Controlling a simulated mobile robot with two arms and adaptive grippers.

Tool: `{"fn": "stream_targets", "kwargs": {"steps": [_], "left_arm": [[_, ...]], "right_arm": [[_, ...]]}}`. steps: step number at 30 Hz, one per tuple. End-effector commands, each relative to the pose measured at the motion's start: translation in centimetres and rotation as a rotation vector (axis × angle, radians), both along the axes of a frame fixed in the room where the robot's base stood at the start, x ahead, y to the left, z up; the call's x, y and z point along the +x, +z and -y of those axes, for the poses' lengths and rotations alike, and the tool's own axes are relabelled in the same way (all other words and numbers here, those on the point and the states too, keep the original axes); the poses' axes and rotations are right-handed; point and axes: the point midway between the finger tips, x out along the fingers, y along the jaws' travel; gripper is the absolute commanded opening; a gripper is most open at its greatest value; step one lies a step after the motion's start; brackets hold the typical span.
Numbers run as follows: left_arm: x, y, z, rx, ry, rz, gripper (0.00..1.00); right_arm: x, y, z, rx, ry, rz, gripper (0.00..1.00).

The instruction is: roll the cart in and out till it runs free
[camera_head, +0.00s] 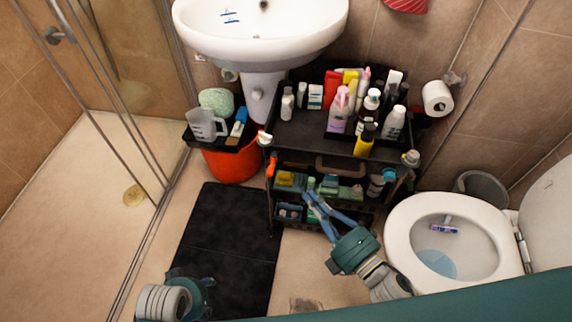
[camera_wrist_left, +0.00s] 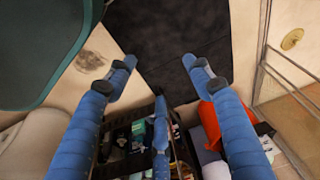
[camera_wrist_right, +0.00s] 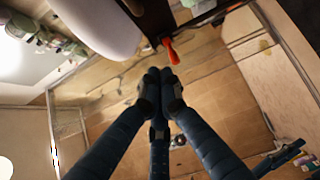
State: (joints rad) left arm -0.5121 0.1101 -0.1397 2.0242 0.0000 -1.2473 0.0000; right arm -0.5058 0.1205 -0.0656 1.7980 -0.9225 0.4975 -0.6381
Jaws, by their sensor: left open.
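The black cart (camera_head: 295,135) stands between the sink and the toilet, its top crowded with bottles and its lower shelves holding more. A bar-shaped handle (camera_head: 340,168) is on its front. My right gripper (camera_head: 312,197) reaches to the cart's lower front; whether it touches is unclear. In the right wrist view its fingertips (camera_wrist_right: 161,78) are together with nothing visible between them. My left gripper (camera_head: 197,290) is low at the left, above the mat, apart from the cart; its fingers are hidden there. In the left wrist view it is open and empty (camera_wrist_left: 155,62).
An orange bucket (camera_head: 232,167) with items on top stands left of the cart. The toilet (camera_head: 398,215) is close at right, with a bin (camera_head: 482,186) behind it. A black mat (camera_head: 222,235) covers the floor in front. Shower glass (camera_head: 115,90) bounds the left.

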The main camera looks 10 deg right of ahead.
Motion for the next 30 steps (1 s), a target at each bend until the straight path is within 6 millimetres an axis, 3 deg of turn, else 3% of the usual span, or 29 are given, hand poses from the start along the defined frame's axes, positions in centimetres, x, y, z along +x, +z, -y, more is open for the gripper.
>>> {"fn": "stream_targets", "kwargs": {"steps": [5, 15, 21, 30], "left_arm": [[0.0, 0.2, 0.0, 0.0, 0.0, 0.001, 0.52], [0.1, 0.8, 0.0, 0.0, 0.0, 0.004, 0.52], [0.2, 1.3, 0.0, -0.001, 0.001, 0.009, 0.52], [0.3, 1.8, 0.0, -0.001, 0.001, 0.012, 0.52]], "right_arm": [[2.3, 0.3, -1.2, 0.003, 0.0, 0.004, 0.0], [8.6, 0.2, -4.7, 0.005, -0.001, 0.001, 0.0], [11.3, 0.1, -3.9, 0.003, -0.002, -0.001, 0.0], [12.4, 0.1, -3.5, 0.005, -0.002, -0.004, 0.0]]}}
